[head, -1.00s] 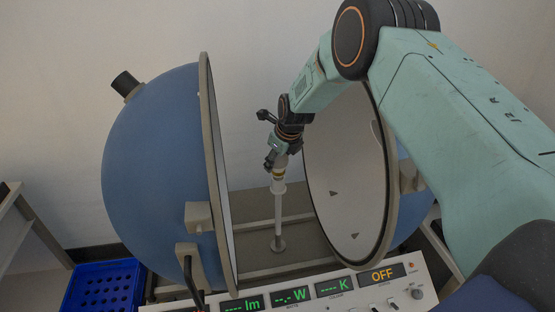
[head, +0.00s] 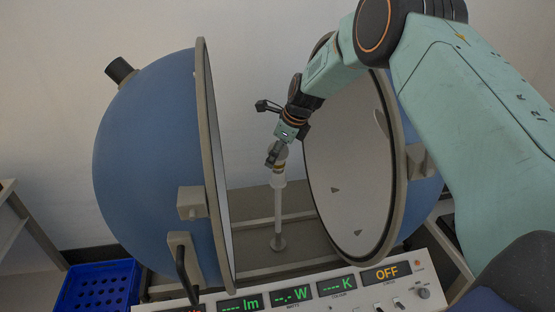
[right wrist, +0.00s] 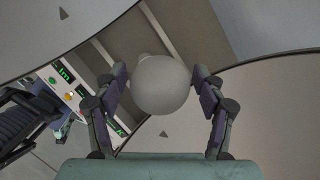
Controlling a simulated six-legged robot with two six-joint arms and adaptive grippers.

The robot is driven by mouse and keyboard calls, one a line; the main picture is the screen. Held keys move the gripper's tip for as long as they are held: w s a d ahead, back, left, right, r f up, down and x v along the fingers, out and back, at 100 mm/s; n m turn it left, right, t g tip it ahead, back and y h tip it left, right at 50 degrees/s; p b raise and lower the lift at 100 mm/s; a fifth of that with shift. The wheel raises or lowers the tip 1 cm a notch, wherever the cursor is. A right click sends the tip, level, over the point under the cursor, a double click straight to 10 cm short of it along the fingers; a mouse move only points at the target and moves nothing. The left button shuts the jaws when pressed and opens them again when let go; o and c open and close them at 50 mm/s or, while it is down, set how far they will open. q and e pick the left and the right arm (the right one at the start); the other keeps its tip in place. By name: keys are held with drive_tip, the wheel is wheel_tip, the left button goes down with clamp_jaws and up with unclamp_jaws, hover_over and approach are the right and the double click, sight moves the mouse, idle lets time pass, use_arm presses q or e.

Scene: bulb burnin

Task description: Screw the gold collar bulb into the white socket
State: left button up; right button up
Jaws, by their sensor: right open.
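The bulb (head: 282,154) has a frosted round globe and a gold collar (head: 279,170). It stands upright at the top of the white socket (head: 278,182), which sits on a thin post between the sphere halves. How deeply it is threaded cannot be told. My right gripper (head: 274,156) is at the globe from above, partly covering it in the head view. In the right wrist view the globe (right wrist: 161,86) lies between the fingers of my open right gripper (right wrist: 161,82), with a gap on both sides.
The blue sphere half (head: 150,165) stands open at left, the other half's pale disc (head: 345,175) close at right. A meter panel (head: 300,292) reading OFF lies in front. A blue crate (head: 100,287) is at lower left. Space around the post is narrow.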

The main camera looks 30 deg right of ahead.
drive_tip(key=shift+f+n+y+b, duration=0.15)
drive_tip(key=shift+n+y+b, duration=0.15)
drive_tip(key=shift+n+b, duration=0.45)
drive_tip(key=shift+n+g+y+b, duration=0.3)
drive_tip(key=shift+n+g+y, duration=0.1)
drive_tip(key=shift+n, duration=0.75)
drive_tip(key=n, duration=0.2)
drive_tip(key=n+g+y+b, duration=0.1)
drive_tip(key=n, duration=0.2)
drive_tip(key=shift+g, duration=0.3)
drive_tip(key=shift+s+n+g+b, duration=0.1)
drive_tip(key=shift+n+g+b, duration=0.25)
drive_tip(key=shift+n, duration=0.75)
drive_tip(key=shift+r, duration=0.2)
drive_tip(key=shift+p, duration=0.4)
